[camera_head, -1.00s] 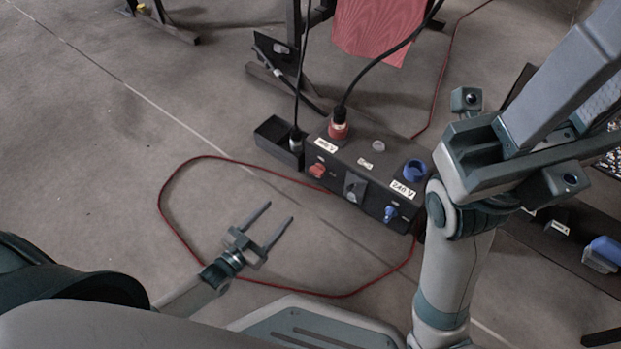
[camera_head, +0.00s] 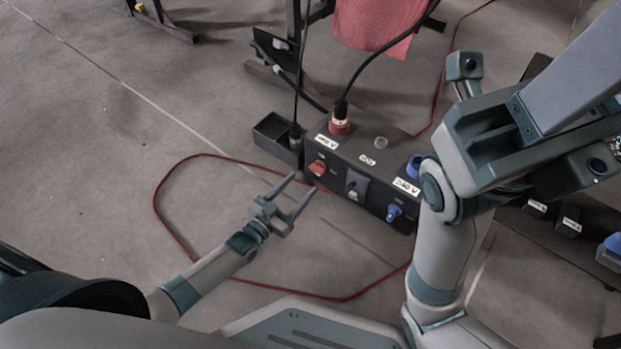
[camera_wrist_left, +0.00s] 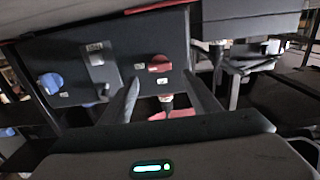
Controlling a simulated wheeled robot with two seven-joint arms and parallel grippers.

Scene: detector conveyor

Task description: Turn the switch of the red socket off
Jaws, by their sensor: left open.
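The dark power box (camera_head: 345,180) stands on the floor in front of me. The red switch (camera_head: 317,167) is on its front face at the left, below the red socket (camera_head: 339,124), which has a plug with a black cable in it. My left gripper (camera_head: 305,184) is open and empty, just in front of the box near the red switch. In the left wrist view the red switch (camera_wrist_left: 159,64) lies ahead, between the two fingers of the gripper (camera_wrist_left: 160,82), apart from them as far as I can tell. The right gripper's fingers are not visible.
A blue switch (camera_head: 393,212) and a blue socket (camera_head: 415,166) are on the box's right part. A small dark bin (camera_head: 272,132) adjoins its left end. A red cable (camera_head: 158,205) loops on the floor. My right arm covers the box's right end.

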